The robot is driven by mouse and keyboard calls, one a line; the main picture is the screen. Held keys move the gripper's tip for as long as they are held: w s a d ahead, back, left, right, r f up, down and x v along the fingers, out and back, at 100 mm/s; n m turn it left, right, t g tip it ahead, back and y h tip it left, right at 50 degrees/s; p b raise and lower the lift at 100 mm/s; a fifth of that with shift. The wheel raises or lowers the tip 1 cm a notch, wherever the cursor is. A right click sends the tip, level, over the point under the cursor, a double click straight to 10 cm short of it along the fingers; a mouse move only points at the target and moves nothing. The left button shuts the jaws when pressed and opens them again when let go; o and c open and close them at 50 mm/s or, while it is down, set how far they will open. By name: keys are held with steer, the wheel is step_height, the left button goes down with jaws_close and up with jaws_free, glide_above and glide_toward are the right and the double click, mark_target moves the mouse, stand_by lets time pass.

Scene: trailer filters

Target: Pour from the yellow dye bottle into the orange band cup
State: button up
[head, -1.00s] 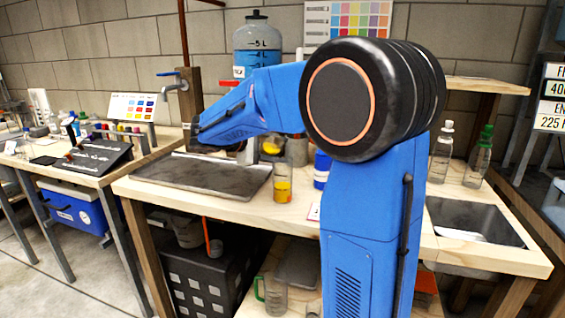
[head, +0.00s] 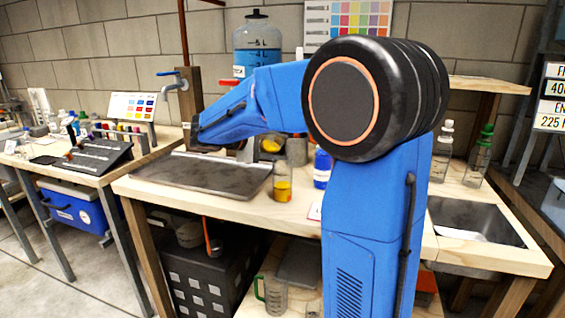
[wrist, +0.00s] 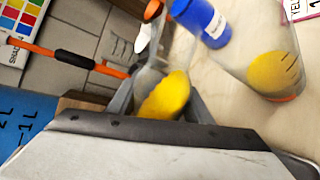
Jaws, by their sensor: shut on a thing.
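My gripper (wrist: 160,106) is shut on the yellow dye bottle (wrist: 166,94), a clear vessel with yellow liquid, which is strongly tilted. In the head view the bottle (head: 270,146) is partly hidden behind my blue arm. The orange band cup (wrist: 276,74) is clear, with an orange band near its base and yellow liquid inside. It stands upright on the bench (head: 300,208) in the head view (head: 282,184), to the right of and lower than the bottle. I cannot see a stream between them.
A blue-bodied container (head: 322,168) stands just right of the cup, near my arm. A dark metal tray (head: 205,176) lies to the left. A large water jug (head: 258,45) and a tap (head: 172,84) are behind. A sink (head: 470,222) and bottles (head: 481,155) are at the right.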

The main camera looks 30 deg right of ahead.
mark_target(279, 137)
steer(key=shift+w+r+m+t+p, duration=0.25)
steer(key=shift+r+m+t+p, duration=0.25)
steer(key=shift+r, duration=0.3)
stand_by(1.9)
steer(key=shift+s+r+m+t+h, duration=0.3)
steer(key=shift+r+m+h, duration=0.2)
steer(key=shift+r+m, duration=0.35)
stand_by(1.9)
step_height(279, 137, down, 3)
steer(key=n+g+y, duration=0.1)
steer(key=n, duration=0.1)
steer(key=shift+f+n+g, duration=0.1)
steer(key=shift+n+g, duration=0.2)
steer(key=shift+n, duration=0.05)
steer(key=shift+f, duration=0.1)
